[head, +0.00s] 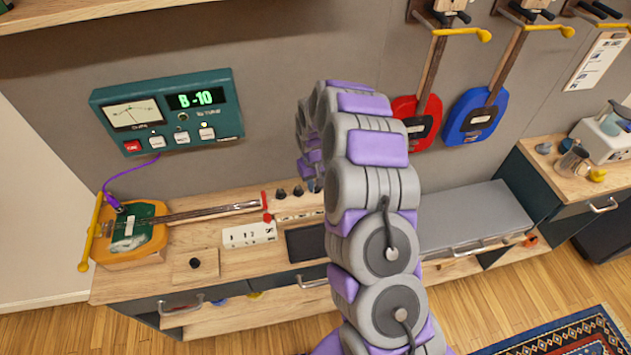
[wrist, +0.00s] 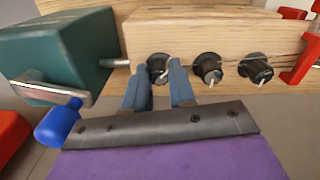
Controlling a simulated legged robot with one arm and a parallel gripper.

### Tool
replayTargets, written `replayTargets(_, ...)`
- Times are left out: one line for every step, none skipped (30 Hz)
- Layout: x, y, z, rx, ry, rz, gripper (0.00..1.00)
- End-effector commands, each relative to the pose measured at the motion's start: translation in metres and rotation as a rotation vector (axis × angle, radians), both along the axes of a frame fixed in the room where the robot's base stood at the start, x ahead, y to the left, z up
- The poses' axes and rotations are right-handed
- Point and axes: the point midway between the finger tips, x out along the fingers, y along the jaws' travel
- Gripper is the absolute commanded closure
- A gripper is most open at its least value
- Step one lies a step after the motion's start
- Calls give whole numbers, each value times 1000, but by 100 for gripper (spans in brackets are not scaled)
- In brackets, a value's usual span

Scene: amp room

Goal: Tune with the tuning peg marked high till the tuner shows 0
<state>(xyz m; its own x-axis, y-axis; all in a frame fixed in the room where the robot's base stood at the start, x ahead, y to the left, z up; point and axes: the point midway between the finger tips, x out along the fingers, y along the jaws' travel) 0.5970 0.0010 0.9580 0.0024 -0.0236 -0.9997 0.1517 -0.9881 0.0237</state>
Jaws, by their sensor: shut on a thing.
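The green tuner (head: 168,110) on the wall reads "B -10" in green on its display (head: 198,98). An orange guitar body (head: 130,232) with a long neck lies at the left of the bench, a purple cable running to the tuner. Dark tuning pegs (head: 281,193) stand in a row near the neck's right end. In the wrist view, my gripper (wrist: 159,80) has its blue fingers shut on the leftmost black peg (wrist: 158,66). Two more pegs (wrist: 208,68) (wrist: 256,69) sit to its right, free. No readable marking shows on the pegs. My arm hides the gripper in the head view.
A green block with a metal crank and blue knob (wrist: 58,122) stands close left of my fingers. A red clamp (wrist: 305,60) is at the right. A white marked card (head: 248,235) lies on the bench. Red and blue guitars (head: 478,115) hang on the wall.

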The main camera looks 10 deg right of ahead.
Motion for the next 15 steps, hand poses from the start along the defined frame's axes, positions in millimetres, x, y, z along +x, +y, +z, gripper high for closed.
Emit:
replayTargets(1,-1,1,-1,-2,-39,100)
replayTargets(1,-1,1,-2,-3,-62,100)
replayTargets(1,-1,1,-2,-3,-95,100)
replayTargets(1,-1,1,-1,-2,-120,100)
replayTargets(1,-1,1,-1,-2,-144,100)
replayTargets(1,-1,1,-1,-1,-176,100)
replayTargets(1,-1,1,-1,-2,-199,100)
replayTargets(1,-1,1,-2,-2,-222,100)
replayTargets(1,-1,1,-2,-1,-251,100)
replayTargets(1,-1,1,-1,-2,-271,100)
replayTargets(1,0,1,-1,-1,-293,100)
replayTargets(1,-1,1,-1,-2,-318,100)
replayTargets(1,-1,1,-1,-1,-335,100)
replayTargets(1,-1,1,-1,-2,-353,100)
replayTargets(1,-1,1,-1,-2,-374,100)
